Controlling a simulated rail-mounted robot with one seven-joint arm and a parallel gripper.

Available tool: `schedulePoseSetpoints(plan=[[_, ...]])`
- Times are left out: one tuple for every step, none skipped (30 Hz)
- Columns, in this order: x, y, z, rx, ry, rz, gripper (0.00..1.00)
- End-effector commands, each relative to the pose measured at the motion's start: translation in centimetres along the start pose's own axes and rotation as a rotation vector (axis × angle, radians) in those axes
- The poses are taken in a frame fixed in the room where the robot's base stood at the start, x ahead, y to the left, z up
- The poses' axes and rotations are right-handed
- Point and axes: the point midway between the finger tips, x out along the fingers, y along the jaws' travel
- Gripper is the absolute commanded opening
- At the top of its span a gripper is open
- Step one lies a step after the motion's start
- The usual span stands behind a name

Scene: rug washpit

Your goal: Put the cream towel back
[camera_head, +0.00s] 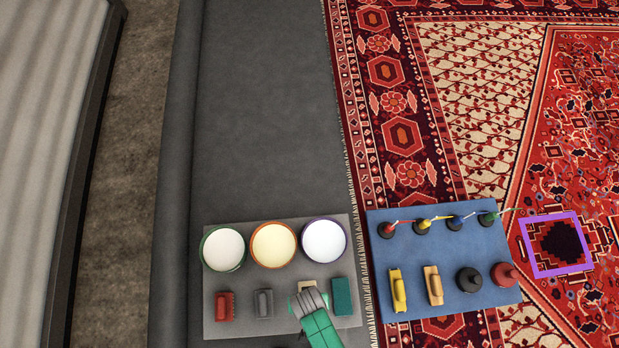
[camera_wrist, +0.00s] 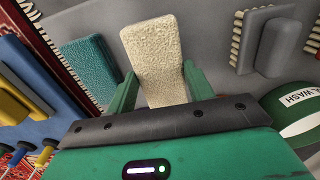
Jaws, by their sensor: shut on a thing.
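The cream towel (camera_wrist: 153,45) is a thick, rough-textured block between the two green fingers of my gripper (camera_wrist: 160,78) in the wrist view. My gripper is shut on it. In the head view my gripper (camera_head: 311,301) is over the front of the grey tray (camera_head: 279,332), and only a small edge of the cream towel (camera_head: 306,285) shows behind it. I cannot tell whether the towel touches the tray or hangs just above it. A teal sponge (camera_head: 342,296) lies close to its right in the head view.
A grey brush (camera_head: 264,303) and a red brush (camera_head: 225,305) lie left of my gripper. Three tubs (camera_head: 273,245) stand behind it. A blue board (camera_head: 445,268) with bottles and brushes lies right, on the patterned rug. The dark floor strip (camera_head: 270,110) behind is clear.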

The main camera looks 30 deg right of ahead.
Motion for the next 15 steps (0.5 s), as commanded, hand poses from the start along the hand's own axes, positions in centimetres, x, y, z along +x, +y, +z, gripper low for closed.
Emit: schedulePoseSetpoints(plan=[[0.1,-0.4,-0.1,-0.002,0.001,-0.001,0.34],[0.2,-0.7,-0.2,-0.003,0.002,-0.001,0.34],[0.3,-1.3,-0.3,-0.004,0.002,-0.002,0.34],[1.1,-1.3,-0.3,-0.001,0.001,-0.001,0.34],[2.0,-1.2,-0.3,0.000,0.001,0.000,0.34],[2.9,-1.2,-0.3,0.000,0.000,0.000,0.34],[3.5,-1.2,-0.3,0.000,-0.001,0.000,0.34],[3.9,-1.2,-0.3,0.000,0.000,0.000,0.34],[4.0,-1.2,-0.3,0.000,0.001,0.000,0.34],[3.9,-1.2,-0.3,0.000,0.001,-0.001,0.34],[3.7,-1.2,-0.3,0.000,0.001,-0.001,0.34],[3.6,-1.2,-0.3,0.000,0.001,-0.001,0.34],[3.6,-1.2,-0.3,0.000,0.001,0.000,0.34],[3.6,-1.2,-0.3,-0.001,0.001,0.000,0.34],[3.6,-1.2,-0.3,-0.001,0.001,0.000,0.34]])
